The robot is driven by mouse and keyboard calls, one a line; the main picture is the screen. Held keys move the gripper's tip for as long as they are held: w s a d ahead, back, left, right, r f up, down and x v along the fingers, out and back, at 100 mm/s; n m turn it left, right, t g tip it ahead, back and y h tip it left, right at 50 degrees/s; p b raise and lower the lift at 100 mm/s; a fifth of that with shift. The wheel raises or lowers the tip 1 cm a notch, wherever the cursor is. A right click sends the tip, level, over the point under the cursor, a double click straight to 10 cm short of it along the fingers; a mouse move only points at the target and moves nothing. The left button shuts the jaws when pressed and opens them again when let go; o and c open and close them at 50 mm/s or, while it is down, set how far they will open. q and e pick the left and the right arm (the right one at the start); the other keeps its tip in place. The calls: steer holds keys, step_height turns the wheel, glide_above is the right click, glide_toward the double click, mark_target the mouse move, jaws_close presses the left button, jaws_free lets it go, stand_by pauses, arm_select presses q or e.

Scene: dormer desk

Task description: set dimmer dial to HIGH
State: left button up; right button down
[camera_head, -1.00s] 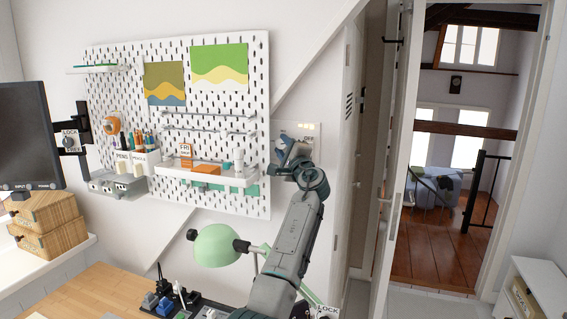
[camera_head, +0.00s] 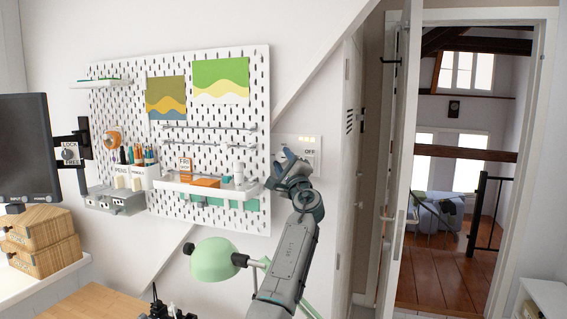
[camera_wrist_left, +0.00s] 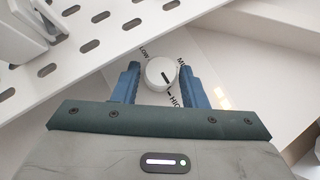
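The dimmer dial (camera_wrist_left: 161,74) is a round white knob with a dark pointer line, on a white wall plate with printed labels. In the left wrist view the line slants down and right, roughly between the partly hidden M label and HIGH; its exact setting I cannot tell. My left gripper (camera_wrist_left: 159,68) is open, its two blue fingers on either side of the dial with small gaps showing. In the head view the wall plate (camera_head: 311,143) shows an OFF label, and my left gripper (camera_head: 285,165) is in front of it, hiding the dial. My right gripper is out of view.
The white pegboard (camera_head: 219,123) with its shelf (camera_head: 209,189) is close to the left of my gripper. A green lamp (camera_head: 212,260) stands below. A monitor (camera_head: 25,150) and wooden boxes (camera_head: 40,240) are at the left. A doorway opens at the right.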

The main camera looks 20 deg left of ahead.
arm_select(q)
steer(key=shift+o, duration=1.1)
steer(key=b+v, duration=0.3)
steer(key=v, duration=0.7)
steer(key=shift+s+d+f+b, duration=0.15)
steer(key=shift+s+d+b, duration=0.15)
steer(key=shift+b, duration=0.1)
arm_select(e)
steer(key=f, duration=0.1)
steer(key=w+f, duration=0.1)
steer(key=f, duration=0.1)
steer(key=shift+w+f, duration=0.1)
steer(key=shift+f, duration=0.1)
